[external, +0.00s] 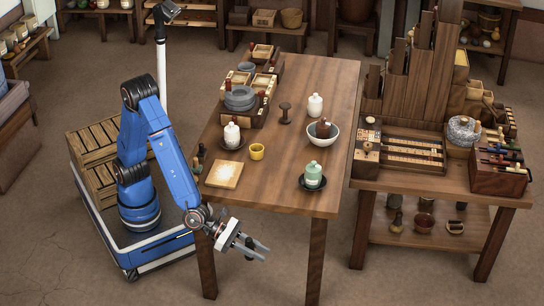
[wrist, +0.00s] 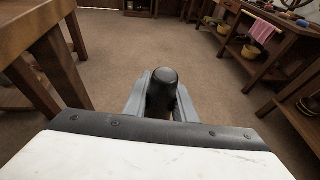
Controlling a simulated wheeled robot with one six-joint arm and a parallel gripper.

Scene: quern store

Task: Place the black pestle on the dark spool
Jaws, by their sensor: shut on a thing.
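My gripper (external: 258,250) is low beside the front left corner of the wooden table, in front of my base and clear of the tabletop. It is shut on the black pestle (wrist: 162,90), whose rounded dark end shows between the fingers in the wrist view. In the external view the pestle is mostly hidden by the fingers, with only a small dark part showing. The dark spool (external: 285,113) stands upright on the table, near its middle, with nothing on top of it.
A workbench (external: 440,180) stands right.

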